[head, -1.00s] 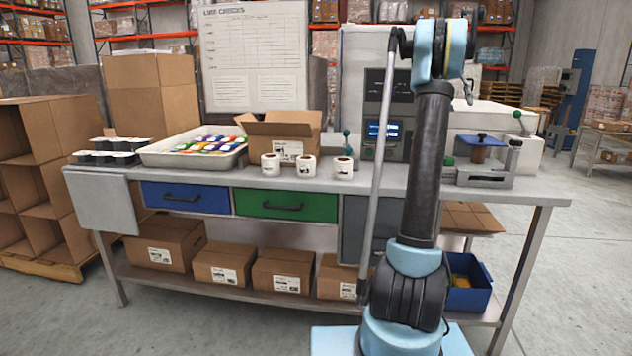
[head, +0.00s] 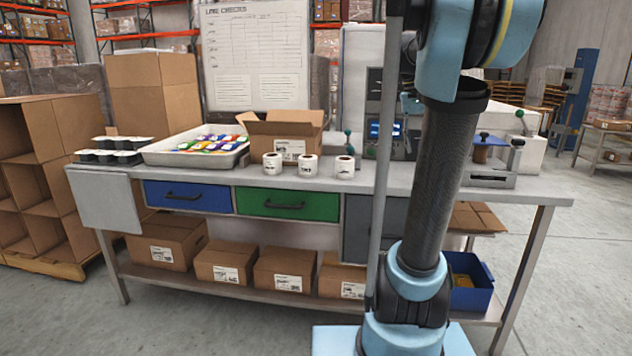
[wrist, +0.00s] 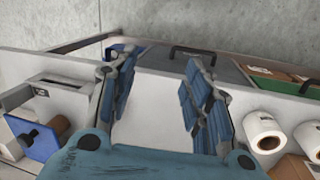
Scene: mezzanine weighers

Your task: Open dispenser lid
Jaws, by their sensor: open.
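No part is plainly marked as a dispenser lid, and I cannot tell which one it is. A grey machine with a lit blue display (head: 376,130) stands at the back of the bench, partly hidden by my arm. To its right is a small metal fixture with a blue plate (head: 487,140) above a brown cylinder. In the wrist view the blue plate (wrist: 32,138) and brown cylinder show at the lower left. My gripper (wrist: 160,62) is open and empty above the bench, its blue-padded fingers spread apart. In the head view my arm hides most of it.
White label rolls (head: 308,165) stand near the bench's front edge and also show at right in the wrist view (wrist: 262,130). A tray of coloured packs (head: 158,158) and an open carton (head: 262,126) are left of them. Blue and green drawers (head: 288,205) are below.

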